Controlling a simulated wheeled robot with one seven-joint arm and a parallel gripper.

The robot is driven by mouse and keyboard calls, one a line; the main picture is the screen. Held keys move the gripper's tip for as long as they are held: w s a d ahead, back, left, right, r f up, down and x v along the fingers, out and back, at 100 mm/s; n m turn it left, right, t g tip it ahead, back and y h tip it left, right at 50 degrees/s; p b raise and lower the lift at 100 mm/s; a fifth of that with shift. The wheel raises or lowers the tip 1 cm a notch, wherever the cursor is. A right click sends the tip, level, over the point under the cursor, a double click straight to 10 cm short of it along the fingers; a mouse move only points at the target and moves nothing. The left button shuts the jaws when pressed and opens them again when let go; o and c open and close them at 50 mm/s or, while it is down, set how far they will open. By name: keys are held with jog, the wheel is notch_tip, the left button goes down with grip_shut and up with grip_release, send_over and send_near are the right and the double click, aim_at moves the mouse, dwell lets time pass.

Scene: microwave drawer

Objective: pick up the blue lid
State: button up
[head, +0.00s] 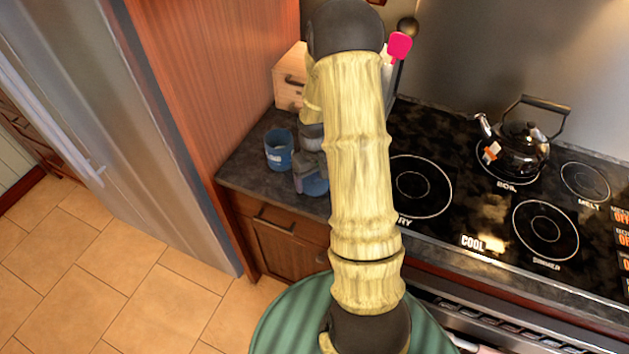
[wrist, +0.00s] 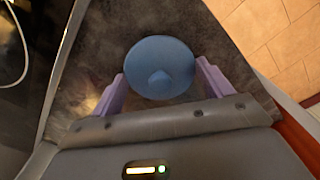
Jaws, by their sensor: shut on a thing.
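The blue lid (wrist: 160,62) is round with a small knob in its middle. In the wrist view it sits between the two purple fingers of my gripper (wrist: 160,82), which is shut on it. In the head view my gripper (head: 311,160) is over the dark counter left of the stove, partly hidden by my arm. A blue patch under it (head: 314,184) appears to be the lid. I cannot tell whether the lid touches the counter.
A blue container (head: 279,153) stands on the counter just left of my gripper. A wooden box (head: 289,78) is behind it. A black kettle (head: 520,147) stands on the stove (head: 470,215) to the right. A tall wooden panel (head: 225,100) bounds the counter on the left.

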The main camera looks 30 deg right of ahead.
aim_at(315, 177)
notch_tip(315, 177, up, 9)
jog(key=shift+f+b, duration=0.1)
jog(key=shift+b, duration=0.6)
